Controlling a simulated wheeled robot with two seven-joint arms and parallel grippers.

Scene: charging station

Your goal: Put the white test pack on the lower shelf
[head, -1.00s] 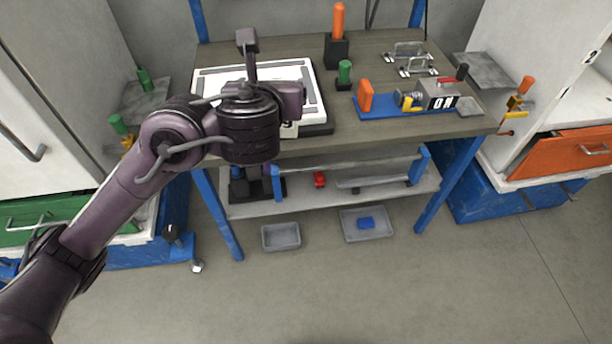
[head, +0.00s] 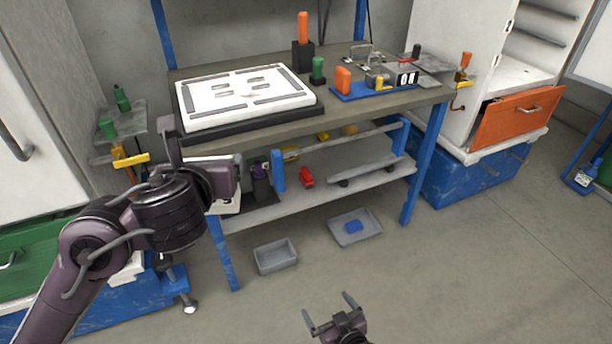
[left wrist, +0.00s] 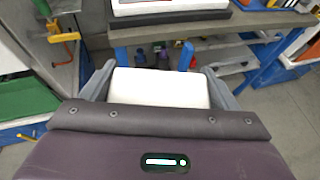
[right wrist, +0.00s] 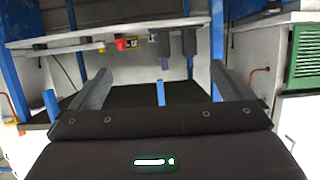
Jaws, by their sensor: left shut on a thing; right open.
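The white test pack (left wrist: 160,88) sits between the fingers of my left gripper (left wrist: 158,72), which is shut on it. In the head view, the pack (head: 229,203) is partly hidden by my left gripper (head: 222,180). They are in front of the bench's left end, below the tabletop edge. The lower shelf (head: 322,193) is the pale board under the bench; the left arm and pack cover its left end. My right gripper (head: 331,309) is open and empty, low over the floor in front of the bench. Its spread fingers also show in the right wrist view (right wrist: 160,78).
A red item (head: 306,177), a dark bottle-like item (head: 261,184) and a grey bar (head: 370,172) are on the lower shelf. Blue bench legs (head: 424,165) flank it. Two grey trays (head: 276,257) stand on the floor. A white panel (head: 245,95) lies on the tabletop.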

